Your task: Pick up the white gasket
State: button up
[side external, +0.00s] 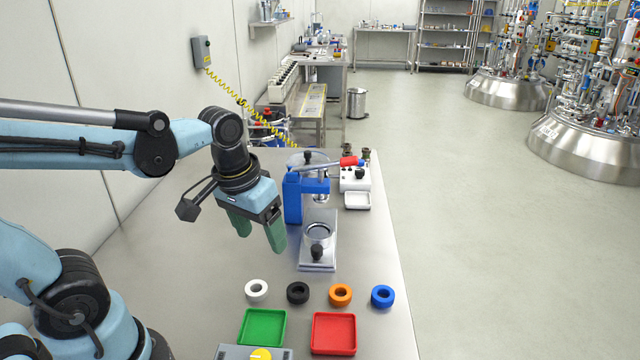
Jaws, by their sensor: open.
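The white gasket (257,290) is a small ring lying flat on the steel table, at the left end of a row of rings. My gripper (258,237) has green fingers that point down, spread apart with nothing between them. It hangs above the table, behind the white gasket in the side view and apart from it. The whole top of the gasket shows.
To the gasket's right lie a black ring (298,292), an orange ring (340,294) and a blue ring (382,296). A green tray (243,338) and a red tray (334,350) sit in front. A blue press (293,198) stands right of my gripper.

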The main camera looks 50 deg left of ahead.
jog(key=n+g, duration=0.1)
jog(key=g, duration=0.1)
send_over(255, 280)
jog(key=d, duration=0.2)
jog(key=shift+n, duration=0.3)
jog(key=shift+s+d+f, duration=0.1)
jog(key=shift+s+f, duration=0.05)
jog(key=shift+f, duration=1.65)
jog(key=shift+s+d+f, duration=0.1)
jog(key=shift+s+f, duration=0.05)
jog(key=shift+f, duration=1.6)
jog(key=shift+s+a+f, duration=0.1)
jog(key=shift+a+f, duration=0.1)
jog(key=shift+f, duration=0.65)
jog(key=shift+a+f, duration=0.2)
jog(key=shift+f, duration=1.55)
jog(key=c, duration=1.1)
jog(key=shift+r, duration=0.1)
